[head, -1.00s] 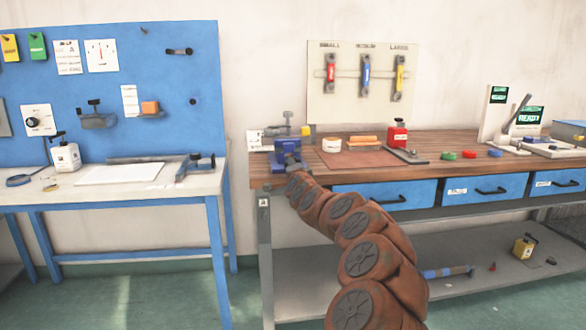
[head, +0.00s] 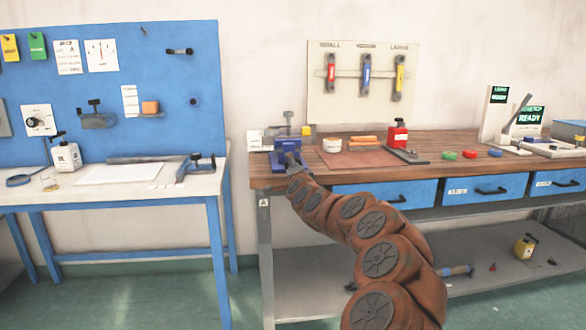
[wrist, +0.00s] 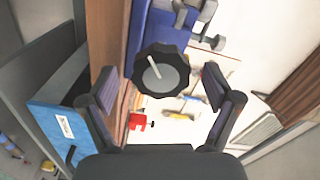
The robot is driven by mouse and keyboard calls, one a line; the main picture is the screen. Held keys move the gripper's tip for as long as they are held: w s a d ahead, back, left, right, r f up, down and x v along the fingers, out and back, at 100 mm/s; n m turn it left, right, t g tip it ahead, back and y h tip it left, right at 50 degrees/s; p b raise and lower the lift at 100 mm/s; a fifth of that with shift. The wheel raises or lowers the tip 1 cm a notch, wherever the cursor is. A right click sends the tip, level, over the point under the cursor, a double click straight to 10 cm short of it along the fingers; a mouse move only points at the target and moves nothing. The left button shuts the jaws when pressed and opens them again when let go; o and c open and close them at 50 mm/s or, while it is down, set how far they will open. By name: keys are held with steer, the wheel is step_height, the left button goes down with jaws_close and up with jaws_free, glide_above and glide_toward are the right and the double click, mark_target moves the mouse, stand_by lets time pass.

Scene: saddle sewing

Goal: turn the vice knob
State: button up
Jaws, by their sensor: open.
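The blue vice (head: 283,146) stands on the left end of the wooden bench, with a grey post rising from it. In the wrist view its blue body (wrist: 153,30) is at the top. The black vice knob (wrist: 161,78), with a pale pointer mark on its face, is near the middle. My gripper (wrist: 161,86) is open, with one finger to each side of the knob and visible gaps. In the head view my gripper (head: 295,166) is in front of the vice, and the knob is hidden behind it.
A brown mat (head: 355,158), a white tub (head: 332,145) and a red bottle (head: 397,133) are to the right on the bench. A tool board (head: 322,105) hangs behind. Blue drawers (head: 383,194) are below the bench top. A white table (head: 62,188) stands to the left.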

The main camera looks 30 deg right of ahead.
steer(key=v, duration=1)
steer(key=shift+s, duration=0.1)
stand_by(0.4)
